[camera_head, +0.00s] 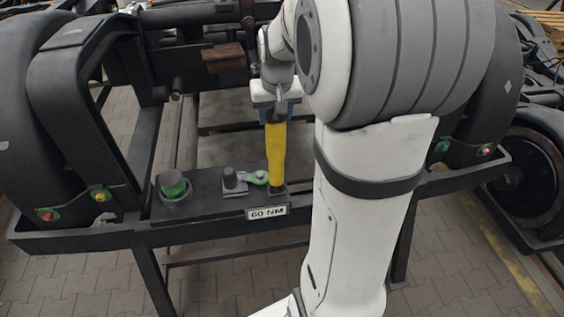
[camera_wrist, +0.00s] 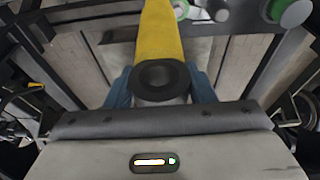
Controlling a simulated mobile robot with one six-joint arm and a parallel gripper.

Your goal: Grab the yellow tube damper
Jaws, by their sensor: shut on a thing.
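The yellow tube damper (camera_head: 276,155) stands upright in the head view, its lower end at the dark front beam behind the "60 NM" label. My gripper (camera_head: 274,108) is above it, its blue fingers shut around the damper's upper end. In the wrist view the yellow tube (camera_wrist: 160,35) runs away from the camera, with a dark ring-shaped end (camera_wrist: 161,78) near me. The blue fingers of my gripper (camera_wrist: 160,92) sit on both sides of this end. Whether the lower end rests on the beam or is just clear of it, I cannot tell.
The dark bogie frame's front beam (camera_head: 210,232) carries a green-topped round part (camera_head: 173,184), a small dark block (camera_head: 235,181) and a green ring-ended piece (camera_head: 257,178). A black curved housing (camera_head: 75,100) rises at left. A wheel (camera_head: 527,170) stands at right.

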